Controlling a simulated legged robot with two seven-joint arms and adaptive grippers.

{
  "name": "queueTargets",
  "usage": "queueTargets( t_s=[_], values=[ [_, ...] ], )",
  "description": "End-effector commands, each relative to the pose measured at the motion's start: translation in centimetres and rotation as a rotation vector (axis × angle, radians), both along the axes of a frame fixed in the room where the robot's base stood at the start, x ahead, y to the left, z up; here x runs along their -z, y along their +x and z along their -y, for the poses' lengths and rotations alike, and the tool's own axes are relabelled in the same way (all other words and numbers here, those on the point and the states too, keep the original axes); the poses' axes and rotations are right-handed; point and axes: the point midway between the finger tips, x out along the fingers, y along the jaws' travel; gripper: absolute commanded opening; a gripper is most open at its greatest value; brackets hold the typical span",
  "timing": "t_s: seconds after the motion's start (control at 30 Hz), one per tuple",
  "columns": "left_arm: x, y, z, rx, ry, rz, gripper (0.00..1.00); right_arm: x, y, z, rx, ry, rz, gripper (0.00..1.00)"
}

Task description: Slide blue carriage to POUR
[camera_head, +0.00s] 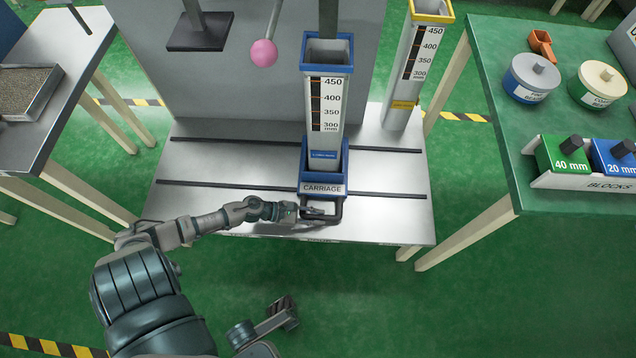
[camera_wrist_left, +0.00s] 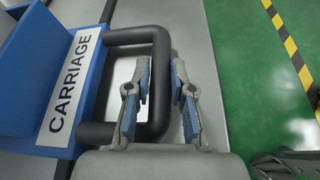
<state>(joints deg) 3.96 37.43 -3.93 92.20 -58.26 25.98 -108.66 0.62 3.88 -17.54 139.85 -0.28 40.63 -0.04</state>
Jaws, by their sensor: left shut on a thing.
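The blue carriage (camera_head: 323,188), labelled CARRIAGE, sits on two dark rails (camera_head: 230,189) on the bench, right of the bench's middle. It carries an upright clear-fronted column (camera_head: 328,125) with a blue rim and a scale. Its dark handle (camera_head: 337,213) juts toward the front edge. My left gripper (camera_head: 308,211) is shut on this handle. In the left wrist view, the fingers (camera_wrist_left: 160,95) lie either side of the handle bar beside the carriage (camera_wrist_left: 75,80). Small marks on the bench's front edge are too small to read, so I cannot place POUR.
A yellow-rimmed column (camera_head: 415,65) stands behind, to the right. A pink ball (camera_head: 263,53) on a rod hangs left of the blue-rimmed column. The rails are clear to the left and, for a shorter stretch, to the right. A green table (camera_head: 500,140) stands at right.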

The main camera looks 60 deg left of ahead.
Motion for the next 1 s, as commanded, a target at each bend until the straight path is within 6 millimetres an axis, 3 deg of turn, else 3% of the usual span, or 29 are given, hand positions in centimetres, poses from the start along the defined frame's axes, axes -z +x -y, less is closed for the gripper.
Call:
queueTargets(
  t_s=[0.17,0.2,0.3,0.67,1.0],
  values=[
    [0.1,0.0,-0.1,-0.002,0.002,-0.001,0.0,0.1,0.1,0.0,0.0,0.0,-0.004,0.4],
    [0.1,0.0,-0.1,-0.002,0.002,-0.001,0.27,0.1,0.1,0.0,0.0,-0.001,-0.005,0.4],
    [0.1,0.0,-0.1,-0.002,0.002,-0.001,0.47,0.2,0.1,0.0,0.0,0.0,-0.007,0.4],
    [-0.1,-0.5,-0.3,-0.001,0.0,-0.002,0.47,0.3,-0.1,0.1,0.004,0.001,-0.013,0.4],
    [-2.4,-5.7,-3.7,-0.003,0.001,-0.005,0.47,0.2,-0.2,0.1,0.002,0.0,-0.008,0.4]
  ],
)
